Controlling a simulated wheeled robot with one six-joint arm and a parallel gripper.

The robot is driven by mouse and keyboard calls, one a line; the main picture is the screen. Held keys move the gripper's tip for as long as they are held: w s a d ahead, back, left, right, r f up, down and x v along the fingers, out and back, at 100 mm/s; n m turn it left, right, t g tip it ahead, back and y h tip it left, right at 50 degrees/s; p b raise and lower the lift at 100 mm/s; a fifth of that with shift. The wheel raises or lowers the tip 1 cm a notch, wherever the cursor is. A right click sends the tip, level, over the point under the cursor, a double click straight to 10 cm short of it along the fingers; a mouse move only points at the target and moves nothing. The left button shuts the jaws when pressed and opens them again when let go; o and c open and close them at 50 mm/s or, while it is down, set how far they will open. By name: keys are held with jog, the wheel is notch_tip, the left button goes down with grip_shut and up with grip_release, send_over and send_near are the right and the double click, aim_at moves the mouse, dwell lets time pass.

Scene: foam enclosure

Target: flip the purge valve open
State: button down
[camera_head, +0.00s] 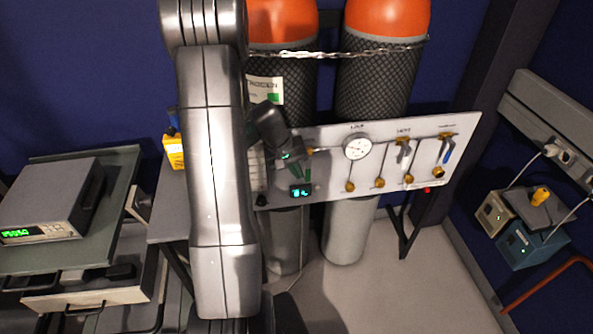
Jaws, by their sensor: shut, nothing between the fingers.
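The light grey valve panel (330,180) stands in front of two gas cylinders. On it I see a blue lever (447,151) at the far right and a whitish lever (404,153) left of it, both hanging down from brass fittings. A green lever-like part (307,173) hangs below a brass fitting near the panel's left end. The labels are too small to read, so I cannot tell which is the purge valve. My gripper (292,158) is shut and empty by the green part; whether they touch is unclear. My arm hides the panel's left end.
A round gauge (357,147) sits mid-panel, with a small lit display (300,190) lower left. A chain (340,53) crosses the orange-topped cylinders (385,60). An instrument (50,200) rests on a cart at left; small boxes (530,230) stand at right.

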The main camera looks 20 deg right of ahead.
aim_at(308, 180)
jog(key=shift+f+b, duration=0.25)
jog(key=shift+b, duration=0.3)
jog(key=shift+d+h+b, duration=0.1)
jog(key=shift+h+b, duration=0.2)
jog(key=shift+b, duration=0.25)
jog(key=shift+f+h+b, duration=0.15)
jog(key=shift+h+b, duration=0.25)
jog(key=shift+b, duration=0.7)
jog(key=shift+s+d+f+g+h+b, duration=0.2)
jog(key=shift+d+b, duration=0.3)
jog(key=shift+b, duration=1)
jog(key=shift+s+d+f+g+h+b, duration=0.1)
jog(key=shift+d+h+b, duration=0.35)
jog(key=shift+b, duration=1.1)
jog(key=shift+s+d+f+g+h+b, duration=0.15)
jog(key=shift+d+b, duration=0.4)
jog(key=shift+b, duration=0.95)
jog(key=shift+d+r, duration=0.15)
jog(key=shift+r, duration=0.1)
jog(key=p+v, duration=0.1)
jog(key=v, duration=1.2)
jog(key=shift+a+r+p, duration=0.2)
jog(key=shift+a+p, duration=0.1)
jog(key=shift+p, duration=0.05)
